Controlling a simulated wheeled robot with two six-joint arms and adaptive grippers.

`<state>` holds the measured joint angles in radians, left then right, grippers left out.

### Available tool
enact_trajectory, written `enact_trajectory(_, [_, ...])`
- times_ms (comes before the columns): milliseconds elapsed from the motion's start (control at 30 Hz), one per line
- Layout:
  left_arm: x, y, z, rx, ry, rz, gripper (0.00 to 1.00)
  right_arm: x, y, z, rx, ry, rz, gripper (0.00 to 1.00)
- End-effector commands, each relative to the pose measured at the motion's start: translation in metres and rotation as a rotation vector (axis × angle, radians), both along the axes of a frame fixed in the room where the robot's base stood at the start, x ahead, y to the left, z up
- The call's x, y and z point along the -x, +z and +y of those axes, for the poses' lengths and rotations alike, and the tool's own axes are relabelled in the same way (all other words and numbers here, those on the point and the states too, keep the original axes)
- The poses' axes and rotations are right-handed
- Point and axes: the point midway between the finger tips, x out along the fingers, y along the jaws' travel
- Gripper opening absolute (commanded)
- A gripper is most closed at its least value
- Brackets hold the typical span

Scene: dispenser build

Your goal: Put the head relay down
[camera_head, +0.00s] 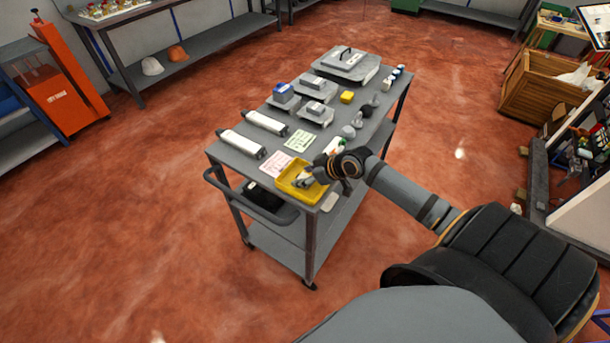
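My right arm reaches in from the lower right, and its dark gripper (312,176) is low over the yellow tray (288,191) at the near end of the grey cart (231,170). A small pale item shows at the fingertips, over or in the tray. I cannot tell whether the fingers hold it, or whether it is the head relay. The gripper and wrist hide part of the tray. My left gripper is not in view.
Near the tray lie a pink card (275,164), a green card (300,140) and two white cylinders (242,143). Blue-topped and grey parts, a yellow block (347,97) and a lidded case (344,60) stand farther back. Open red floor surrounds the cart.

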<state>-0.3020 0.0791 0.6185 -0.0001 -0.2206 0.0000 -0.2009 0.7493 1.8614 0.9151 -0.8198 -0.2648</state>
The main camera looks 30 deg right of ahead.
Motion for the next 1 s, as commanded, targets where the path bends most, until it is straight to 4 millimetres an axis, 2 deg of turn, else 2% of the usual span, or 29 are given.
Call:
enact_trajectory(167, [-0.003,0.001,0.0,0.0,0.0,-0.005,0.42,0.0,0.001,0.0,0.0,0.0,0.0,0.56])
enact_trajectory(333, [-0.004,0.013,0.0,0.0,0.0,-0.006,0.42,0.001,0.018,-0.001,0.003,0.001,0.0,0.56])
enact_trajectory(467, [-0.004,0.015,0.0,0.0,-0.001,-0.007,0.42,0.016,0.029,-0.008,0.01,0.005,0.004,0.56])
enact_trajectory(633, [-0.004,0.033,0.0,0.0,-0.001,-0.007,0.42,0.034,0.051,-0.013,0.008,0.008,0.006,0.56])
enact_trajectory(800, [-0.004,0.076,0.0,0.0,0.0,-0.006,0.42,0.055,0.081,-0.022,0.005,0.004,0.007,0.56])
enact_trajectory(1000, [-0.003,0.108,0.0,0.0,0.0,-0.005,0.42,0.071,0.096,-0.029,0.001,-0.001,0.004,0.56])
